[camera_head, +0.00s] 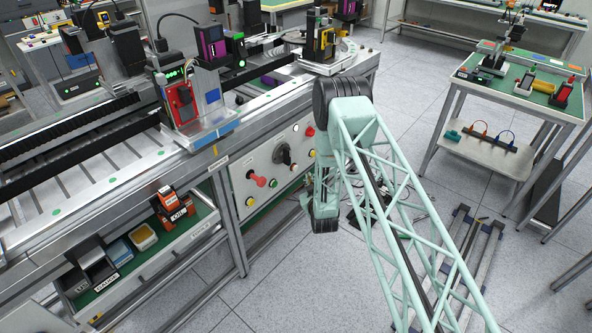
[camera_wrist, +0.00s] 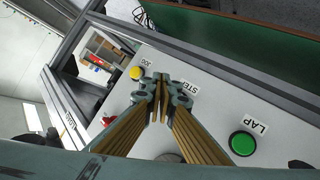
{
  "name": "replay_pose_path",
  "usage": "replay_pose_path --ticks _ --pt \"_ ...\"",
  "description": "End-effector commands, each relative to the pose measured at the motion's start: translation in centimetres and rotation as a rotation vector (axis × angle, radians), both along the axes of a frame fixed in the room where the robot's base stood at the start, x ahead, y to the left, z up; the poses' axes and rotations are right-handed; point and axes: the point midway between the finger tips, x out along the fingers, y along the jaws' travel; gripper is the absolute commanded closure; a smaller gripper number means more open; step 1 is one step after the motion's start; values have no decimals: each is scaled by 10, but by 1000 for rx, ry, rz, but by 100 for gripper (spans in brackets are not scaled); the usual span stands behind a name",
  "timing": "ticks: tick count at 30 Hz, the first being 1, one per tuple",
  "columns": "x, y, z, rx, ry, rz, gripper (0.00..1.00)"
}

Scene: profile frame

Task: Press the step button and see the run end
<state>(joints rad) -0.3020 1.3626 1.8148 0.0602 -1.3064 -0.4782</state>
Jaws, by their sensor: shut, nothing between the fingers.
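The control panel (camera_head: 239,169) is a pale plate on the front of the machine frame. In the wrist view my gripper (camera_wrist: 162,86) is shut and empty, with its fingertips over the panel face (camera_wrist: 205,112). A label starting "STE" (camera_wrist: 188,86) shows just right of the fingertips. The step button itself is hidden behind my fingers, and I cannot tell whether they touch it. A yellow button (camera_wrist: 136,73) by a "JOG" label sits to the left. A green button (camera_wrist: 243,143) labelled "LAP" sits to the lower right.
In the head view the panel also carries a red mushroom button (camera_head: 258,181) and a black rotary knob (camera_head: 285,157). A drawer of parts (camera_head: 155,262) is at lower left. A green-topped table (camera_head: 528,94) stands at right.

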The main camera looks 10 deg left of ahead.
Motion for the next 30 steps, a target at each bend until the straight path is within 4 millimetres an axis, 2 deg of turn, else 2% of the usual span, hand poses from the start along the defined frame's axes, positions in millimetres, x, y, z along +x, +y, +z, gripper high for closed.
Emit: replay_pose_path --ticks 12,30 --pt "19 29 0 0 -1 0 100" --pt "24 37 0 0 -1 -1 100"
